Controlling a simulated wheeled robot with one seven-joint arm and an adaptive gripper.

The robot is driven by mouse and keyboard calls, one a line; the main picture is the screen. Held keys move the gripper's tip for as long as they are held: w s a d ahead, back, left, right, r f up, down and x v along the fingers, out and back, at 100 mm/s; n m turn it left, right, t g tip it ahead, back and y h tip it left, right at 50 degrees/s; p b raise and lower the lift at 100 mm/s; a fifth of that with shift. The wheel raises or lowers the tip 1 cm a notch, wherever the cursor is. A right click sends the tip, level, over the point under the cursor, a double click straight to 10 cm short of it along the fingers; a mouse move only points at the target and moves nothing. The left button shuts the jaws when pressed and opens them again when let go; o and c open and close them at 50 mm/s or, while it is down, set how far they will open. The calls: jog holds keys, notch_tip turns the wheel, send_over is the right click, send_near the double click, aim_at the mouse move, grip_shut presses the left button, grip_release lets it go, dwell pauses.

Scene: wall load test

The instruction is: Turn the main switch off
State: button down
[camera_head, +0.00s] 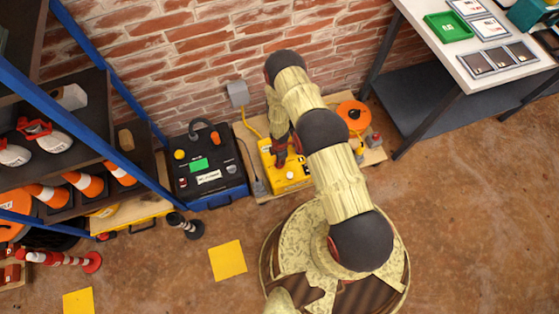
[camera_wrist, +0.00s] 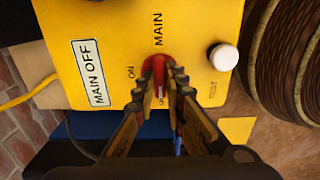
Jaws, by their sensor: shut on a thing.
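The yellow switch box (camera_head: 292,182) stands on a wooden board by the brick wall in the head view. It fills much of the wrist view (camera_wrist: 115,30). The red main switch (camera_wrist: 158,60) sits on its face below the word MAIN, with ON to its left. My gripper (camera_wrist: 164,78) is shut on the red switch, one finger on each side. The fingers hide part of the switch and the marking below it, so its setting is unclear. A white MAIN OFF label (camera_wrist: 90,73) is on the box. A white round button (camera_wrist: 223,57) sits to the right, near TEST.
A black case (camera_head: 208,180) with a green label stands left of the box. An orange reel (camera_head: 355,114) is to its right. A blue-framed shelf (camera_head: 90,110) stands left, a white table (camera_head: 480,75) upper right. The floor at right is clear.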

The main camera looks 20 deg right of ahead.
dwell(0.4)
jog(key=c, duration=1.8)
grip_release()
jog(key=shift+c, duration=0.2)
jog(key=shift+r, duration=0.1)
jog(key=shift+r, duration=3.65)
